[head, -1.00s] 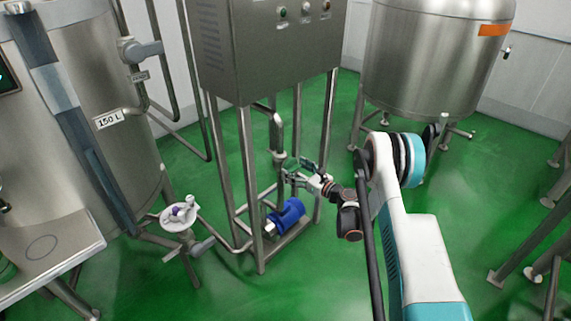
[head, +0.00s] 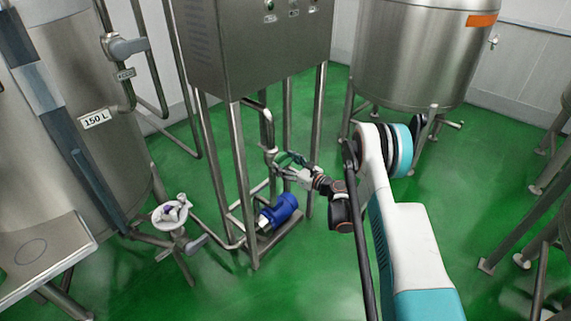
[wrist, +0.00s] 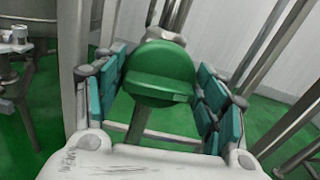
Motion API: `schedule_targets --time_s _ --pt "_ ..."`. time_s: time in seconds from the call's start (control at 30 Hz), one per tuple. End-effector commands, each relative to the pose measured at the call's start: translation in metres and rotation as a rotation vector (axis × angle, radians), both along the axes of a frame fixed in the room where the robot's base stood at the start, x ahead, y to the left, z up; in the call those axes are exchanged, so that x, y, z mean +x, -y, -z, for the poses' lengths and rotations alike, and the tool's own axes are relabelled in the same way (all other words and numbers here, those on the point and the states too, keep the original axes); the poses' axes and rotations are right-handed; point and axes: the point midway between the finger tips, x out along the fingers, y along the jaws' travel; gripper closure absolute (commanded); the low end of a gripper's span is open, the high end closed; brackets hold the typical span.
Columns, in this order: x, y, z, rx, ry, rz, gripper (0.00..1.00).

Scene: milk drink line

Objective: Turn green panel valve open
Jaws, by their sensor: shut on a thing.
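The green valve handle (wrist: 160,72) sits between the teal-padded fingers of my gripper (wrist: 163,92) in the wrist view. The fingers are closed on its two sides. Behind the handle is a metal valve body (wrist: 165,37) on a pipe. In the head view my gripper (head: 286,170) is at the vertical pipe (head: 268,125) under the steel control panel (head: 255,45), inside its legs. The handle is too small and covered there to make out its angle.
A blue pump (head: 280,210) stands low between the panel's legs, just below my gripper. A panel leg (head: 241,175) rises left of it. A steel tank (head: 415,55) stands at the back right. Green floor (head: 300,280) is open in front.

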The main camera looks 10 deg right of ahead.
Motion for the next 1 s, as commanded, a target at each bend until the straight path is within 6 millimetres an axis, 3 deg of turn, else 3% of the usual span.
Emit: schedule_targets --time_s 1.0 --pt "-0.002 -0.0035 0.0018 -0.733 0.534 -0.001 0.59"
